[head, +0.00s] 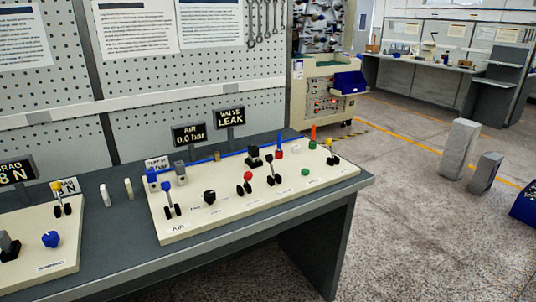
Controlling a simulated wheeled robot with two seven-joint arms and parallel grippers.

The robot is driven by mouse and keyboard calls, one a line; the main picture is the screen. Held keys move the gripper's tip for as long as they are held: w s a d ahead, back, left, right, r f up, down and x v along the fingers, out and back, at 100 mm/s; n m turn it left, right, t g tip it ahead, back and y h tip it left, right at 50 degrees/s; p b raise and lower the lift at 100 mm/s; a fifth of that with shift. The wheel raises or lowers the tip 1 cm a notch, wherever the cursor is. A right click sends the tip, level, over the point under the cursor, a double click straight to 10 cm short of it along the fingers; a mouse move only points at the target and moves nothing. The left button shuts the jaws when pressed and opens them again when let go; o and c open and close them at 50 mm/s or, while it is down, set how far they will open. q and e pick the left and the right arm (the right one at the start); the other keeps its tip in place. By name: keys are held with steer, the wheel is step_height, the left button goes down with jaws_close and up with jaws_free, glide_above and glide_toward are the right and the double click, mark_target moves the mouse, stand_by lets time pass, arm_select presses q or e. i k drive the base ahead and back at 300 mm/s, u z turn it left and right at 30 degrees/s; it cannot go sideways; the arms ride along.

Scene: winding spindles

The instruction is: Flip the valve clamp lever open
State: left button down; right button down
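A cream panel (222,222) on the dark bench carries several small levers on black forked bases. One lever has a blue knob (167,188), one a red knob (247,177), one a dark knob (269,157), and one a yellow knob (329,142) near the right end. These levers look upright or nearly so. A sign reading "VALVE LEAK" (229,116) stands behind the panel. The small labels are too small to read, so I cannot tell which lever is the valve clamp's. Neither of my grippers is in view.
A sign reading "AIR 0.0 bar" (189,134) stands beside the leak sign. A second cream panel (62,272) with a blue knob (51,239) is at the left. Pegboard closes off the back. Open floor (410,225) lies right of the bench.

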mark_target(269, 157)
steer(key=k, duration=1.3)
steer(key=z, duration=0.7)
steer(key=i, duration=2.1)
steer(key=u, duration=1.2)
steer(key=i, duration=0.45)
steer(key=u, duration=0.45)
